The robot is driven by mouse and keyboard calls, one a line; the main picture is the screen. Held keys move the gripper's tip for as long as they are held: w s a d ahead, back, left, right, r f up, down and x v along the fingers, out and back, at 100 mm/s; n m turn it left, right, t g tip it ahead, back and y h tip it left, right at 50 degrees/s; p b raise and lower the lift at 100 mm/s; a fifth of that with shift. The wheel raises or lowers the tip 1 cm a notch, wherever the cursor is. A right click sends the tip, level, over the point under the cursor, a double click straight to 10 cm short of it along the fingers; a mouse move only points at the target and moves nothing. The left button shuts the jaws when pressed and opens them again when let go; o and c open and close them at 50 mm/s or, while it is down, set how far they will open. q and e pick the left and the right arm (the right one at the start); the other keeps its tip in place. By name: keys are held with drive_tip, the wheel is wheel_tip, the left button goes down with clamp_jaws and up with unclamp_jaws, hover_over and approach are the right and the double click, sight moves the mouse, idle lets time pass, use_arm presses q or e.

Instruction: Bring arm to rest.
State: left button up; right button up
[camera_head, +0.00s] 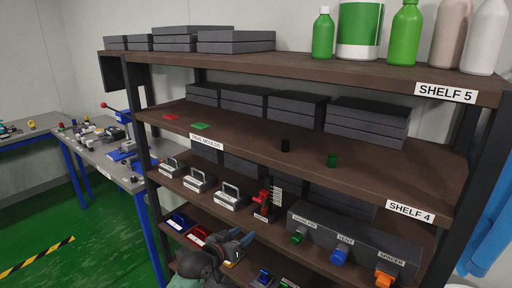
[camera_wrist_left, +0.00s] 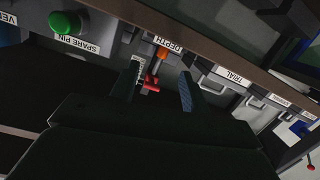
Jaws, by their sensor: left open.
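My left gripper (camera_head: 242,244) is in front of the lower shelves in the head view, its dark wrist coming up from the bottom edge. In the left wrist view, the left gripper (camera_wrist_left: 160,90) shows two spread fingers with nothing held between them. A red device (camera_head: 264,205) with a scale stands on the shelf behind and above the gripper. Its red part (camera_wrist_left: 150,83) shows between the fingers in the wrist view, apart from them as far as I can tell. My right gripper is not in view.
A grey box with a green knob (camera_head: 298,237), a blue knob (camera_head: 339,256) and an orange knob (camera_head: 384,278) sits right of the gripper. Grey handled blocks (camera_head: 231,198) stand left of the red device. Blue and red trays (camera_head: 201,236) lie below. The shelf edge (camera_head: 300,182) runs above.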

use_arm(q)
drive_tip(key=s+a+f+n+g+y, duration=0.1)
drive_tip(key=s+a+f+g+y, duration=0.35)
drive_tip(key=s, duration=0.85)
drive_tip(key=s+a+f+n+g+y, duration=0.1)
drive_tip(key=s+a+f+g+y, duration=0.1)
drive_tip(key=s+a+f, duration=0.65)
drive_tip(key=s+a+f+n+g+y, duration=0.1)
drive_tip(key=s+a+f+g+y, duration=0.4)
drive_tip(key=s, duration=1.3)
drive_tip(key=s+d+f+h, duration=0.1)
drive_tip(key=d+f, duration=0.1)
drive_tip(key=f, duration=1.1)
drive_tip(key=s+d+f+h, duration=0.1)
drive_tip(key=s+d+f, duration=0.1)
drive_tip(key=f, duration=1.1)
drive_tip(key=s+d+f+h, duration=0.1)
drive_tip(key=s+d+f, duration=0.1)
drive_tip(key=f, duration=1.2)
drive_tip(key=shift+g, duration=0.25)
